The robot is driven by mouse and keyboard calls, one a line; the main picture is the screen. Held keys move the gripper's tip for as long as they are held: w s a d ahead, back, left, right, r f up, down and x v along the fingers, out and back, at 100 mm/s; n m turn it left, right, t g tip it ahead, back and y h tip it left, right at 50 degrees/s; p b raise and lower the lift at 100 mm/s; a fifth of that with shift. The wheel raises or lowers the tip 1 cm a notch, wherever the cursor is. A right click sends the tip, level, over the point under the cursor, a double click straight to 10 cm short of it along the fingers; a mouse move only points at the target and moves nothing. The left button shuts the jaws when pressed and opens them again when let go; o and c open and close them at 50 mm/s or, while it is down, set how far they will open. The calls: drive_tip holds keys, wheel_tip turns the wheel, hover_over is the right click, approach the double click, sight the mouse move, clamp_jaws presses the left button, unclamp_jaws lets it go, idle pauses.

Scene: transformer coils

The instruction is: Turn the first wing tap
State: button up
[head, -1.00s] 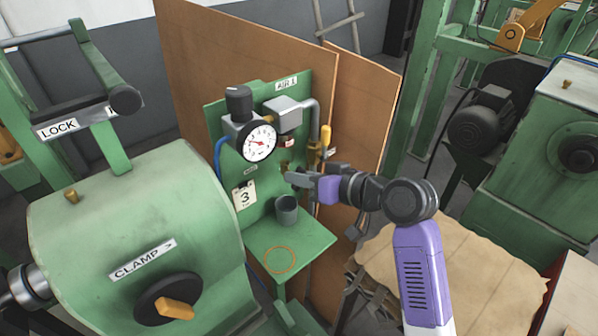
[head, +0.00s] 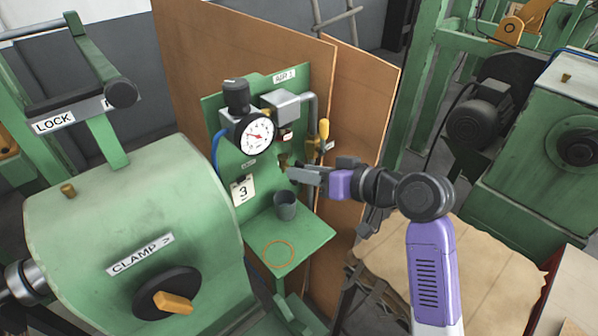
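A small brass fitting (head: 283,160), which looks like a wing tap, sits on the green panel (head: 215,112) below and right of the round gauge. It is small and partly blurred, so its wing angle cannot be told. My gripper (head: 291,173) is in front of the panel, just below and right of this fitting, pointing left. The fingers are seen from the side, and I cannot tell whether they are open or touch the fitting. A dark grey cup (head: 286,206) stands on the panel's shelf (head: 312,232) below my gripper.
An orange ring (head: 278,254) marks bare shelf. A large green machine (head: 130,225) stands left; brown boards (head: 360,100) stand behind.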

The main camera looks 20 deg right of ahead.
drive_tip(key=v, duration=0.5)
drive_tip(key=shift+s+d+b, duration=0.1)
drive_tip(key=shift+s+b, duration=0.1)
drive_tip(key=shift+b, duration=0.15)
